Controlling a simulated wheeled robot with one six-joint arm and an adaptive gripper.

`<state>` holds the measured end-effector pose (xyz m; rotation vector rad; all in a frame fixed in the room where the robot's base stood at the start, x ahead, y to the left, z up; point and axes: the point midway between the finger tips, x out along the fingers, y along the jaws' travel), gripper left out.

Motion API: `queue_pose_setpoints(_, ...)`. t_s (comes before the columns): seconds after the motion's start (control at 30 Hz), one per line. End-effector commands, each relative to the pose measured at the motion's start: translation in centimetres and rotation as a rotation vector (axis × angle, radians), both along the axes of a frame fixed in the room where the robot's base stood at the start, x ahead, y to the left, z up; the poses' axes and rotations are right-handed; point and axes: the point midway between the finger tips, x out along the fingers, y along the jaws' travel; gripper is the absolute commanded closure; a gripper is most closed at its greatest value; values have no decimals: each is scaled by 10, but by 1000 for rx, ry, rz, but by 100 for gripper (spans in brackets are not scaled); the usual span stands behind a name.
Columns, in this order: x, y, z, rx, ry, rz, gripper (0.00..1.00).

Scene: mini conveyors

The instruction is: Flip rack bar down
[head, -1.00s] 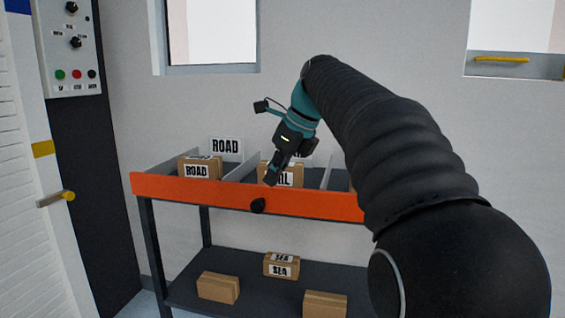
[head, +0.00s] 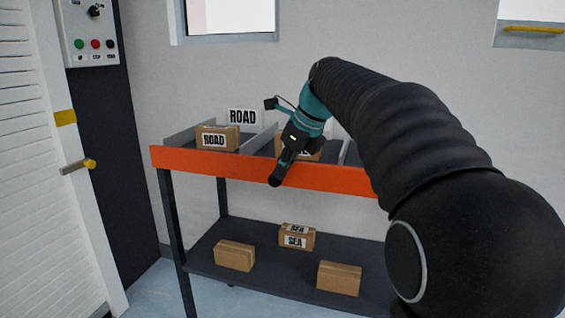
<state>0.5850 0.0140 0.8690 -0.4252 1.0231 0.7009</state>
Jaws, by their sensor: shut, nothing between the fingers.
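The rack bar (head: 215,166) is a long orange bar along the front of the rack's upper shelf. It stands upright as a front lip, and its right part is hidden behind my arm. My gripper (head: 279,173) is shut and empty, pointing down at the front of the bar near its middle. A dark rounded end, likely the bar's black knob (head: 275,181), shows at the fingertips. I cannot tell whether the fingers touch it or are just in front of it.
Behind the bar, dividers separate compartments with a ROAD box (head: 217,138) and another labelled box (head: 312,153) partly hidden by my gripper. A SEA box (head: 297,238) and two plain boxes (head: 235,256) sit on the lower shelf (head: 270,277). A white door (head: 45,180) stands left.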

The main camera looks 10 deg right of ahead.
Motion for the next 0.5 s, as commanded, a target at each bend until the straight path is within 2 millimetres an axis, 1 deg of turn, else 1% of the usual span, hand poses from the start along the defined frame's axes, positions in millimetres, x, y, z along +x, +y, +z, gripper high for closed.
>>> queue_pose_setpoints(0.03,-1,0,-20,1,9,0,100)
queue_pose_setpoints(0.1,0,0,-35,1,8,1,100)
queue_pose_setpoints(0.2,0,0,-50,1,7,1,100)
queue_pose_setpoints(0.3,0,0,-56,0,6,1,100)
queue_pose_setpoints(0.5,0,0,-57,-1,8,1,100)
